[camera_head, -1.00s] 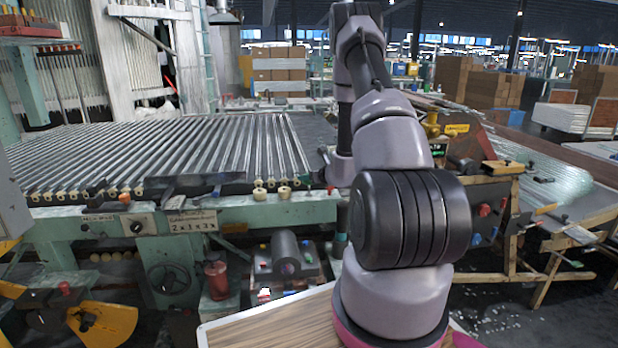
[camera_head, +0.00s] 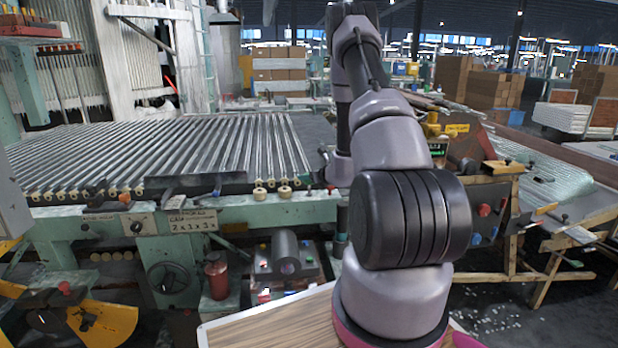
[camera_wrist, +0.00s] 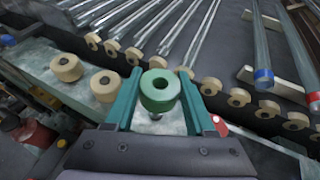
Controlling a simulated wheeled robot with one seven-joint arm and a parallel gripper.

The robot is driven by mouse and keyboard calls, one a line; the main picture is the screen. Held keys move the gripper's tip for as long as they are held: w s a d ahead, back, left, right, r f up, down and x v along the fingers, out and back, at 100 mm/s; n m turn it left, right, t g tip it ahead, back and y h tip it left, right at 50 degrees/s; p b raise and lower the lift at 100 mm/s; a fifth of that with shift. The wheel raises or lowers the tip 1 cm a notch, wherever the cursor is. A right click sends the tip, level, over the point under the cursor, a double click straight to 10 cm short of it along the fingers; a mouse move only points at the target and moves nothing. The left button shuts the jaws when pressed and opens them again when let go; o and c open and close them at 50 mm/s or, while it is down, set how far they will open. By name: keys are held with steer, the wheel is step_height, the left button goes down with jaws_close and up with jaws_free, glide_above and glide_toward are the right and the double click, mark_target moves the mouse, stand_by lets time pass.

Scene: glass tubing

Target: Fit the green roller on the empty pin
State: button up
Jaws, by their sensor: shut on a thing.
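In the wrist view the green roller (camera_wrist: 160,90), a short ring with a dark centre hole, sits between the two teal fingers of my gripper (camera_wrist: 160,84). My gripper is shut on it. The roller is over the pale green rail of the machine. A small light stub shows just below the roller; I cannot tell whether it is the empty pin. Two tan rollers, one nearer (camera_wrist: 105,85) and one farther left (camera_wrist: 67,67), stand on the rail left of my gripper. In the head view I cannot make out the green roller.
A row of tan wheels (camera_wrist: 237,97) runs along the rail edge beyond my gripper. Glass tubes (camera_wrist: 182,35) lie behind it, and one with a blue band (camera_wrist: 263,75) is at right. In the head view, the green machine frame (camera_head: 260,210) stands left of my arm.

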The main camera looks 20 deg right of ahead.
mark_target(309, 186)
steer(key=shift+f, duration=2.1)
steer(key=o, duration=1.4)
steer(key=shift+d, duration=0.15)
steer(key=shift+s, duration=0.1)
steer(key=shift+s+d+r, duration=0.15)
steer(key=shift+s+r, duration=0.05)
steer(key=shift+s, duration=0.25)
steer(key=v, duration=0.9)
steer(key=shift+s+a+r, duration=0.15)
steer(key=shift+s+a, duration=0.15)
steer(key=shift+r, duration=0.1)
